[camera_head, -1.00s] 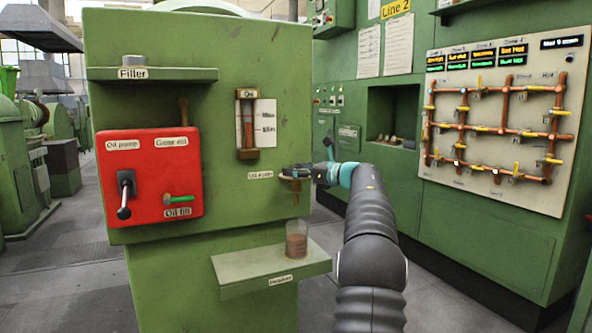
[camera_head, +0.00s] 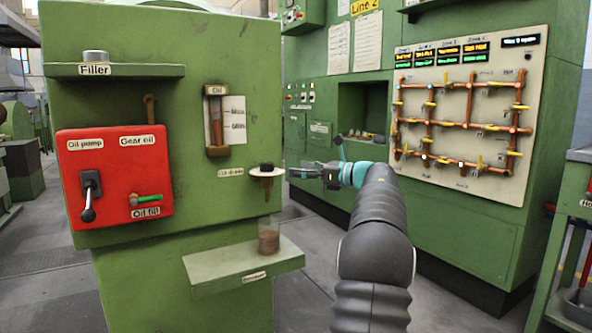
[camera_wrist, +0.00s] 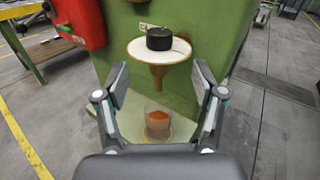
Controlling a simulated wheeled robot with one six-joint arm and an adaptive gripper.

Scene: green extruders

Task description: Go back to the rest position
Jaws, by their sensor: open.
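My gripper (camera_head: 291,172) is in the head view just right of the oil drain (camera_head: 266,177) on the green machine's front, apart from it. In the wrist view my gripper (camera_wrist: 160,84) has its two fingers spread wide with nothing between them. Ahead of it is the drain's round pale flange (camera_wrist: 147,51) with a black cap (camera_wrist: 159,39) sitting on it. A clear beaker of brown liquid (camera_head: 268,241) stands on the shelf below the drain, and it also shows in the wrist view (camera_wrist: 158,122).
The machine's red panel (camera_head: 113,178) carries a black lever and a green-handled valve. A green shelf (camera_head: 215,264) juts out under the drain. A pipe board (camera_head: 465,120) hangs on the cabinet at right. A green table (camera_head: 566,260) stands at the right edge.

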